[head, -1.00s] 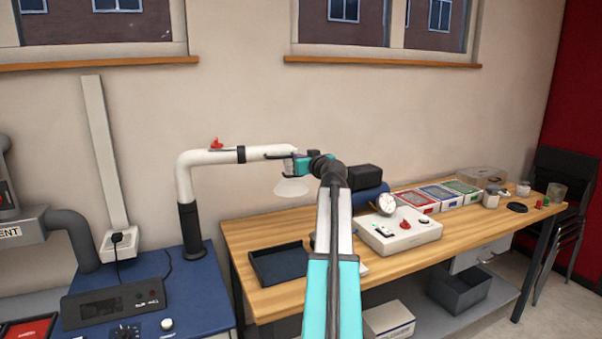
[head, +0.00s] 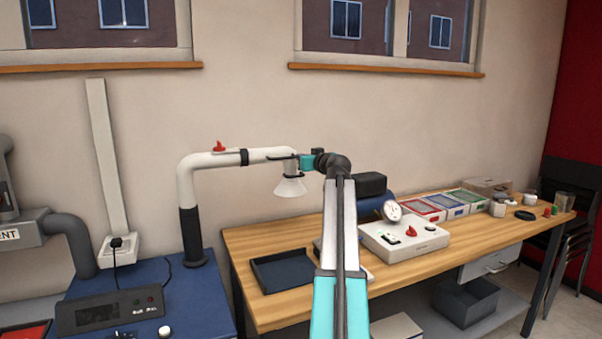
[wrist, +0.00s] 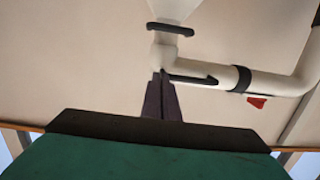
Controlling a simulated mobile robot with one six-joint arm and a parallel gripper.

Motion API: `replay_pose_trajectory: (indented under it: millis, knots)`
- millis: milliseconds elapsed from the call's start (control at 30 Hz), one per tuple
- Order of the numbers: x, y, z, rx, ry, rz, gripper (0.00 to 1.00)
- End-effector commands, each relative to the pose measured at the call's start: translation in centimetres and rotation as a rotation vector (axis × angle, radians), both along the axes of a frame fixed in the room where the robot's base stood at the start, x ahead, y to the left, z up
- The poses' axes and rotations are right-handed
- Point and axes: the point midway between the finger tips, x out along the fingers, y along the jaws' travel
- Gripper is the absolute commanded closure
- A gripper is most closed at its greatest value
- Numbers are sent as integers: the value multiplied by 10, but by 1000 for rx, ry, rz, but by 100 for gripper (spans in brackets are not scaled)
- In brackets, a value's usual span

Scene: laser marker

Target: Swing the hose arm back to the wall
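The hose arm is a white pipe (head: 225,159) on a black upright sleeve (head: 191,235). It runs right across the wall, bends down and ends in a pale cone hood (head: 290,187). A red lever (head: 219,147) sits on top. My gripper (head: 300,160) is at the right end of the pipe, just above the hood. In the wrist view its dark fingers (wrist: 161,92) lie close together at the pipe's bend, beside a thin black bar (wrist: 192,78). The fingers look shut. Whether they touch or grip the bar is unclear.
A wooden bench (head: 410,268) holds a dark tray (head: 284,268), a white control box (head: 404,238) and several coloured boxes. A blue-topped cabinet (head: 215,290) stands left under the sleeve. The wall (head: 240,110) behind the pipe is bare below the windows.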

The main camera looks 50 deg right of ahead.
Motion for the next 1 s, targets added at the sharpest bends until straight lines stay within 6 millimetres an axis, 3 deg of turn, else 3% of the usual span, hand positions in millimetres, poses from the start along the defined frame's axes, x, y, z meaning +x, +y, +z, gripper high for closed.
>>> replay_pose_trajectory:
  millis: [567,867,1000]
  knots:
    - [-4,4,0,-1,0,1,100]
    - [-23,21,2,0,-1,9,100]
    - [-43,29,5,-1,0,9,100]
